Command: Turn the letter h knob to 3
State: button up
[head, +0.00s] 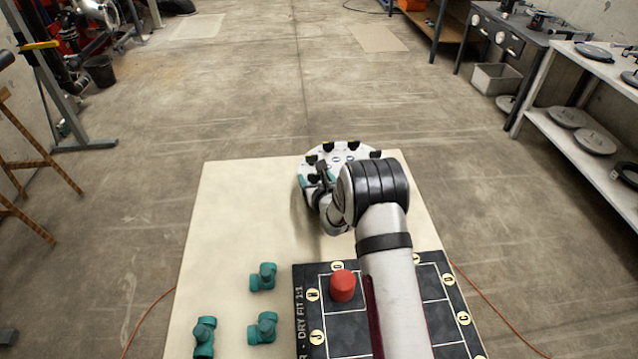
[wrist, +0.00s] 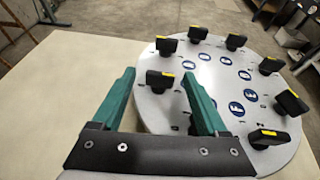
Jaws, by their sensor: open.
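A round pale panel (head: 347,147) with several black knobs stands at the far end of the table, partly hidden behind my arm. The panel fills the right of the wrist view (wrist: 215,45). Its knobs have yellow marks, and blue lettered discs sit inside their ring. I cannot surely read which knob is h. My gripper (wrist: 158,76) is open, with two teal fingers. One black knob (wrist: 160,79) appears between the fingertips, with gaps on both sides; I cannot tell whether the fingers are level with it. In the head view my gripper (head: 318,187) is at the panel's left edge.
Teal pipe fittings (head: 263,277) lie on the left of the cream table (head: 235,205). A black lettered board (head: 311,268) with a red cap (head: 343,285) lies at the front, partly under my arm. The table left of the panel is clear. Another knob (wrist: 167,46) stands close behind the framed one.

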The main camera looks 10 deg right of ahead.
jog(key=v, duration=1.5)
jog(key=shift+s+r, duration=0.1)
